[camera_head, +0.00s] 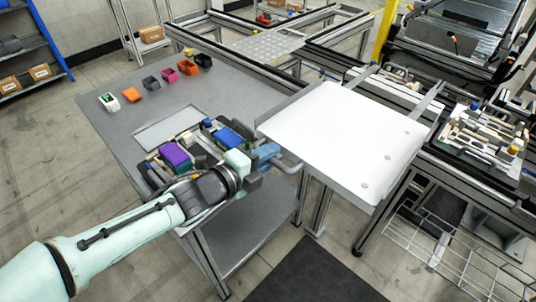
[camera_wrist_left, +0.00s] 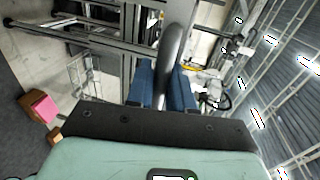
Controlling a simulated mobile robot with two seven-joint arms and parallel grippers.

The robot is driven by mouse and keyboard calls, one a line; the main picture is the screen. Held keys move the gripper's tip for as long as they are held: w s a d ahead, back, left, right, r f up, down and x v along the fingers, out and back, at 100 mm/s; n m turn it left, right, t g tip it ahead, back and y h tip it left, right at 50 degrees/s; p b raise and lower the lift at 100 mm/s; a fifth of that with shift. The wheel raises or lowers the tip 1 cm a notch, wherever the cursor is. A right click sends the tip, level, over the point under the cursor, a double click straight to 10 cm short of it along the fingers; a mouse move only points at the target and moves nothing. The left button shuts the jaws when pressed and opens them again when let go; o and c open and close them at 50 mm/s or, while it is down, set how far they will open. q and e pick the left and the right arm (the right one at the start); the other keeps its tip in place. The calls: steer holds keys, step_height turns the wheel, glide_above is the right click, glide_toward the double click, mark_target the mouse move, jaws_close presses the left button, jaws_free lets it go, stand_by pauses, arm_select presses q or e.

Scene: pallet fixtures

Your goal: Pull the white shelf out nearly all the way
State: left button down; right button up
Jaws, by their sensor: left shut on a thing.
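The white shelf (camera_head: 345,130) is a flat white panel in the middle of the head view. It sticks out from the metal frame over the aisle, beside the grey table. A grey bar handle (camera_head: 291,167) is on its near left side. My left gripper (camera_head: 268,156) is shut on this handle. In the left wrist view the dark curved handle (camera_wrist_left: 172,50) passes between the two blue fingers of my left gripper (camera_wrist_left: 162,90). The fingers hide part of the handle. My right gripper is not in view.
The grey table (camera_head: 90,120) stands left of the shelf, with several small coloured bins (camera_head: 170,75) and a tray holding a purple box (camera_head: 175,156). My left arm reaches above its near edge. A dark mat (camera_head: 310,275) lies on open floor in front. A wire rack (camera_head: 460,250) is at right.

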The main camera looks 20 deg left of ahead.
arm_select(q)
steer(key=c, duration=1.1)
jaws_free()
steer(key=shift+c, duration=0.2)
steer(key=p+v, duration=0.5)
steer(key=v, duration=0.8)
steer(key=shift+s, duration=0.2)
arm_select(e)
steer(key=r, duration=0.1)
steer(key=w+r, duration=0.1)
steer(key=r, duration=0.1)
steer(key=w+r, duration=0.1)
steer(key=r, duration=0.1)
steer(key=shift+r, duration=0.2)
